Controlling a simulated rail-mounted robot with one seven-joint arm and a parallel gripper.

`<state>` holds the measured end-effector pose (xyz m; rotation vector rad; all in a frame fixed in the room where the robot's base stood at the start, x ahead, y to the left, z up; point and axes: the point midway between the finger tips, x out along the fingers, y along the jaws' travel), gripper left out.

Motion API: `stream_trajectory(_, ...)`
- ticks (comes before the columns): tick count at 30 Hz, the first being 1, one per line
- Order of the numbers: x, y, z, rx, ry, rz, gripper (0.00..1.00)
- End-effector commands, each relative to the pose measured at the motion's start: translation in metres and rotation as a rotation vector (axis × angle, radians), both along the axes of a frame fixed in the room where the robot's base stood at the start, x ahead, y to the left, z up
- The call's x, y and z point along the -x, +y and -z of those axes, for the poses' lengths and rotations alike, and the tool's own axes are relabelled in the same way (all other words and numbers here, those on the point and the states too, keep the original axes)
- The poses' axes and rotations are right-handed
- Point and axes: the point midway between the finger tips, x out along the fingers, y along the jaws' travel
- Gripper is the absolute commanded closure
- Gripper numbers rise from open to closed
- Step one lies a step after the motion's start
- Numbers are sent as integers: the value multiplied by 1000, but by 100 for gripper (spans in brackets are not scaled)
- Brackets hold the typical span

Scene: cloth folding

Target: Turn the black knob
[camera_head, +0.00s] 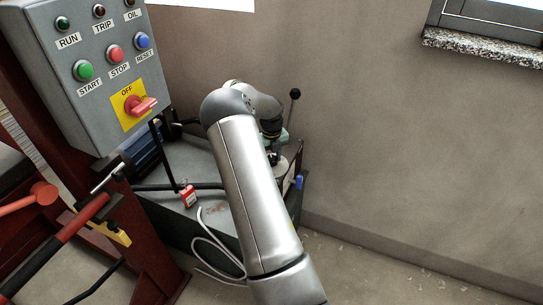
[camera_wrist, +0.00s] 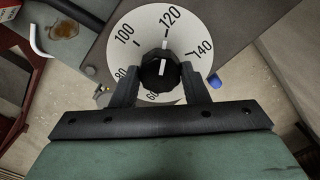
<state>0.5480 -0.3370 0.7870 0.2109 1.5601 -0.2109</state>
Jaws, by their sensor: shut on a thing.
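The black knob (camera_wrist: 160,70) sits at the centre of a white dial (camera_wrist: 130,45) marked with numbers such as 80, 100, 120 and 140. The white line on the knob points up, close to the 120 mark. My gripper (camera_wrist: 161,82) is shut on the knob, with one dark finger on each side of it. In the head view my arm reaches down to the machine, and the knob and fingers are hidden behind it. A part of the white dial (camera_head: 294,160) seems to show just right of my arm.
A grey control box (camera_head: 95,65) with buttons and a red switch (camera_head: 141,105) stands at left. A red padlock (camera_head: 188,196) lies on the machine top. A black-balled lever (camera_head: 295,94) rises behind my arm. A blue piece (camera_wrist: 214,81) is beside the dial.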

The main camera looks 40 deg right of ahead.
Motion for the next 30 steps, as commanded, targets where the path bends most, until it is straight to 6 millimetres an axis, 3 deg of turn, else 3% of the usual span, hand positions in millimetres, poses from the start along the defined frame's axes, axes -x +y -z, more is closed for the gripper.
stream_trajectory(16,0,1,0,-1,0,27,82)
stream_trajectory(17,0,1,0,-1,0,27,57)
stream_trajectory(19,0,1,0,-1,0,27,37)
stream_trajectory(30,0,0,-5,0,-1,27,37)
